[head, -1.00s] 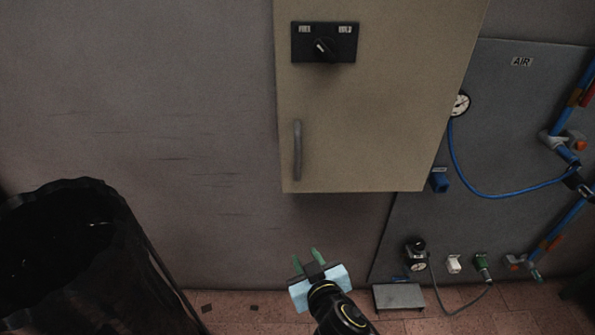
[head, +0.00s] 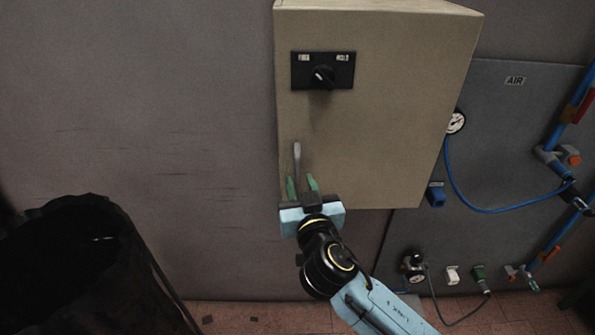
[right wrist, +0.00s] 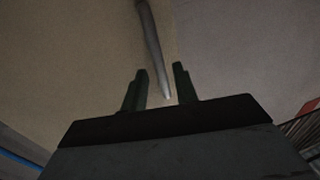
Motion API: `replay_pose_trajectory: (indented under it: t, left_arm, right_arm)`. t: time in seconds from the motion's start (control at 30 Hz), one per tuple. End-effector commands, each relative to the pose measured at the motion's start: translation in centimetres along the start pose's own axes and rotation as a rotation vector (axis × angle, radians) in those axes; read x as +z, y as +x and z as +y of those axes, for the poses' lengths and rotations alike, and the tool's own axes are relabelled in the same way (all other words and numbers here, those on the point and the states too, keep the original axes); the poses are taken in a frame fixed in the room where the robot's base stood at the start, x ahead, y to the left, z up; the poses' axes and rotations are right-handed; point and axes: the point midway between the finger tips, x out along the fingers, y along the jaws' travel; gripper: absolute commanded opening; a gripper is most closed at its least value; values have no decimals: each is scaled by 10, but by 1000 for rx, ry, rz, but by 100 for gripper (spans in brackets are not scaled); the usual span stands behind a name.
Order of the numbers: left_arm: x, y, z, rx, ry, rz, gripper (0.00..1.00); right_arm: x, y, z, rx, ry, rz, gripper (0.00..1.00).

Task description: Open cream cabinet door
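The cream cabinet (head: 400,110) hangs on the wall with its door shut. Its grey vertical bar handle (head: 297,158) is at the door's lower left; the lower part is hidden behind my gripper. My right gripper (head: 301,186) is open, its green fingers pointing up at the handle's lower end. In the right wrist view the handle (right wrist: 153,50) comes down between the two fingers (right wrist: 157,90), with gaps on both sides. I cannot tell how deep the handle sits between them. My left gripper is not in view.
A black rotary switch panel (head: 322,71) is on the door above the handle. A grey air panel (head: 500,130) with a gauge (head: 456,121) and blue hose (head: 480,208) is at right. A black bin (head: 70,270) stands at lower left. The wall left of the cabinet is clear.

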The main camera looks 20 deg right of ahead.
Motion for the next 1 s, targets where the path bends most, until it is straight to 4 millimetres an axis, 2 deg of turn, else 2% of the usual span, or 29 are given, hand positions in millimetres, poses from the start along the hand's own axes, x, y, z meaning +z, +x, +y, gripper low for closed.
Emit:
replay_pose_trajectory:
  t: [0.03,0.2,0.6,0.83,1.0]
  left_arm:
    - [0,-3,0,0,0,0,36]
    - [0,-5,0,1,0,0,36]
    - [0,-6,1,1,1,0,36]
    - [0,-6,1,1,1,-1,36]
    - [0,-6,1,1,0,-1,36]
  right_arm:
    - [-2,10,0,1,-4,2,29]
    - [0,28,0,-1,-3,0,29]
    - [1,35,0,-1,-1,-1,29]
    - [1,34,0,0,-1,-1,0]
    - [1,34,0,0,-1,-1,0]
